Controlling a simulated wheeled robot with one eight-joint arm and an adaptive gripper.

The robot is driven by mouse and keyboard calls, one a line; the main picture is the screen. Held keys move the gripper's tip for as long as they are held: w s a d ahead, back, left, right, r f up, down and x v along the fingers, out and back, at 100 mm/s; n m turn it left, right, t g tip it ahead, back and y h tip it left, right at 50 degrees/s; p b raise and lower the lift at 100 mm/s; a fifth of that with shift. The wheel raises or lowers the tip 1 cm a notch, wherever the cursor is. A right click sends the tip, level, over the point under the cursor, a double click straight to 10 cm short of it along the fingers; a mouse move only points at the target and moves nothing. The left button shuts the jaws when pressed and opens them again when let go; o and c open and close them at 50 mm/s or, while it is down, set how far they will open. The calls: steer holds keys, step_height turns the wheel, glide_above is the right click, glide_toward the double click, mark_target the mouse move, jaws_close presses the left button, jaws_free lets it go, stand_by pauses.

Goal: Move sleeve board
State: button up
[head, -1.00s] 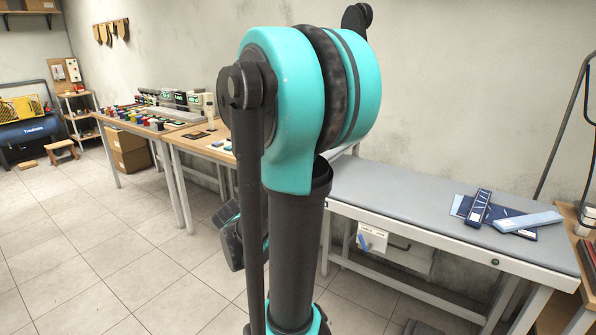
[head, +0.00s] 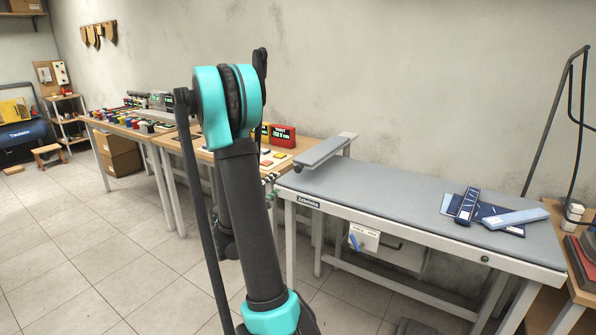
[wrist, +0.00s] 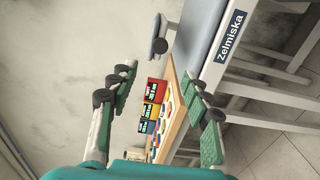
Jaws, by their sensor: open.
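The sleeve board (head: 322,151) is a narrow grey padded board at the left end of the grey-topped ironing table (head: 400,203), raised on a light support. In the wrist view, which is turned sideways, I take the grey padded piece with a dark rounded end (wrist: 160,38) to be the sleeve board. My gripper (wrist: 161,80) is open and empty, its green-padded fingers wide apart. The board appears beyond the fingertips, not between them. In the head view my arm mostly hides the gripper.
Blue folded items (head: 490,212) lie at the table's right side. Red and yellow boxes (head: 281,135) and small coloured pieces stand on the wooden bench behind my arm. A hose stand (head: 548,115) rises at the right. The middle of the table top is clear.

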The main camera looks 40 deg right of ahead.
mark_target(297, 170)
steer(key=x, duration=1.6)
steer(key=shift+d, duration=0.15)
steer(key=shift+c, duration=0.6)
steer(key=shift+s, duration=0.1)
jaws_close()
